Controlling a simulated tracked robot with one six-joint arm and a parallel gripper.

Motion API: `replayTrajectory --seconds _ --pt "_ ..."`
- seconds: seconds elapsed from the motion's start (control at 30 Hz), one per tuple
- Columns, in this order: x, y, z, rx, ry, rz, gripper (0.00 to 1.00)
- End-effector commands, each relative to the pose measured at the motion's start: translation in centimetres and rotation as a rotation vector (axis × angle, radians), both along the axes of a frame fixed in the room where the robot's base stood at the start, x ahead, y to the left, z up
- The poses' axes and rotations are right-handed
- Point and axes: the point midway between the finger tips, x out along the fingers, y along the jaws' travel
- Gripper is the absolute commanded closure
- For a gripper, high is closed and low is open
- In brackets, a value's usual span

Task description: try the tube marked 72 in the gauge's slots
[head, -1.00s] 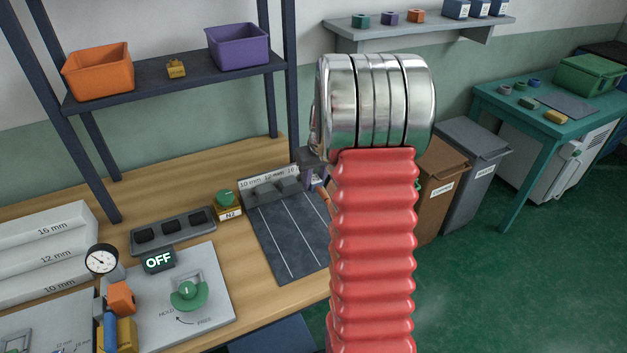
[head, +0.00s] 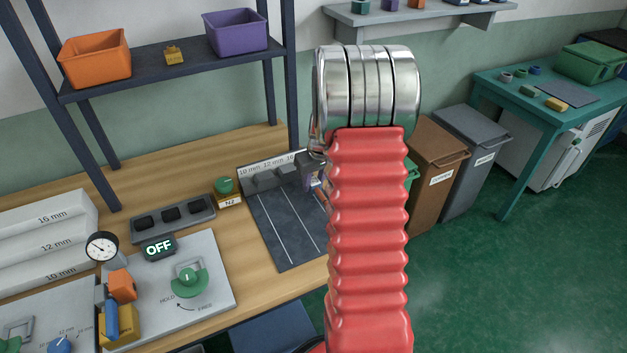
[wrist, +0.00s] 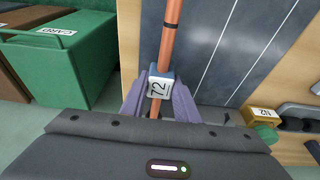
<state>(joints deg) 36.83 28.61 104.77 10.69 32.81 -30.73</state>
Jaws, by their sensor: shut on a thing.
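My gripper (wrist: 160,92) is shut on the tube marked 72 (wrist: 170,38), a copper-coloured tube with a dark band. Its blue-and-white 72 tag (wrist: 159,87) sits between the purple fingers. The gauge (head: 281,225) is a dark board with white lines and a raised rear strip labelled 10 mm, 12 mm and 16, the last label partly covered. In the wrist view the tube passes over or beside the gauge's left edge (wrist: 205,45); I cannot tell its height. In the head view my arm hides most of the gripper and tube, at the gauge's right rear.
A yellow block marked N2 with a green knob (head: 225,190) stands left of the gauge. A panel with an OFF display (head: 158,248) and green dial is nearer. A shelf (head: 170,72) stands behind. Bins (head: 437,172) stand on the floor to the right.

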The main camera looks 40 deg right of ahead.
Motion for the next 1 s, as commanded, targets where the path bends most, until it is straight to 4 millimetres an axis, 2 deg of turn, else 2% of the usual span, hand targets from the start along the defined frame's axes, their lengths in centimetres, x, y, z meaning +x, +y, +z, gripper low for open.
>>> replayTrajectory --seconds 0.53,1.0 --pt "-0.01 0.0 -0.02 0.0 -0.001 0.0 1.0" --pt "-0.02 0.0 -0.91 0.0 -0.001 0.0 1.0"
